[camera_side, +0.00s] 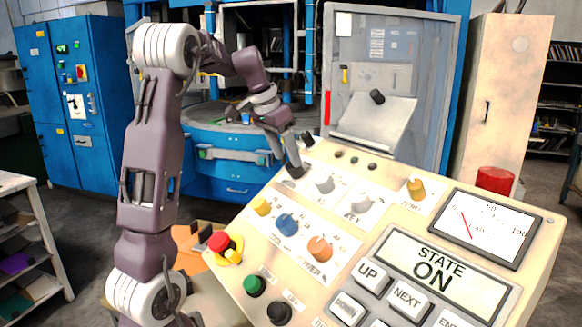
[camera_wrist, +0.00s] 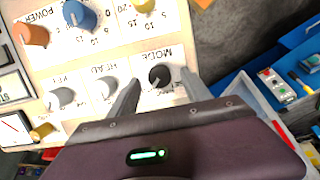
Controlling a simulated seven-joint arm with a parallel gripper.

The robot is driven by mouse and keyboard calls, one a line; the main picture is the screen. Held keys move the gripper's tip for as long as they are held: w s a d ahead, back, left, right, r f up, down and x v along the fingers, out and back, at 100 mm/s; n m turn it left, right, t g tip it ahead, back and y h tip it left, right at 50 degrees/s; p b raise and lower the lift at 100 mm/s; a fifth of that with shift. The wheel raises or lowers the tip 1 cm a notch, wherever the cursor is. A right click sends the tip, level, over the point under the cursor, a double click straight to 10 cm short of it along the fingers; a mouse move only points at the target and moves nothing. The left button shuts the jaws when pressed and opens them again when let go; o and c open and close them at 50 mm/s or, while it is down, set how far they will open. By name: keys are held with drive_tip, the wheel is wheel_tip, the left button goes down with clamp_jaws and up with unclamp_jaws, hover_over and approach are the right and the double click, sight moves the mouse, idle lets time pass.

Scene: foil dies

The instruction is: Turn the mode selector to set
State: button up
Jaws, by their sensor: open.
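The mode selector is a black round knob (camera_wrist: 160,77) under the printed word MODE, which shows upside down in the wrist view. My gripper (camera_wrist: 158,88) is open, with one grey finger on each side of the knob and a visible gap to the knob. In the side view my gripper (camera_side: 295,165) reaches down to the upper left edge of the cream control panel (camera_side: 335,165). I cannot read which mark the knob points to.
A red emergency button (camera_side: 219,241) sits at the panel's left edge. The display (camera_side: 440,270) reads STATE ON. A grey cabinet door (camera_side: 390,90) stands behind.

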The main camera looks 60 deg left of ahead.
sight(291, 166)
drive_tip(key=x, duration=0.4)
drive_tip(key=shift+d+f, duration=0.1)
drive_tip(key=shift+f, duration=0.05)
clamp_jaws()
drive_tip(key=shift+n, duration=0.3)
drive_tip(key=n+h, duration=0.1)
drive_tip(key=n, duration=0.2)
drive_tip(key=shift+n, duration=0.3)
drive_tip(key=n+t, duration=0.1)
drive_tip(key=n, duration=0.3)
drive_tip(key=shift+w+d+h, duration=0.1)
drive_tip(key=shift+h, duration=0.2)
drive_tip(key=n, duration=0.4)
drive_tip(key=shift+n+t+h, duration=0.3)
drive_tip(key=shift+t, duration=0.1)
drive_tip(key=n+t, duration=0.1)
drive_tip(key=n, duration=0.3)
drive_tip(key=shift+w, duration=0.15)
drive_tip(key=shift+n, duration=0.3)
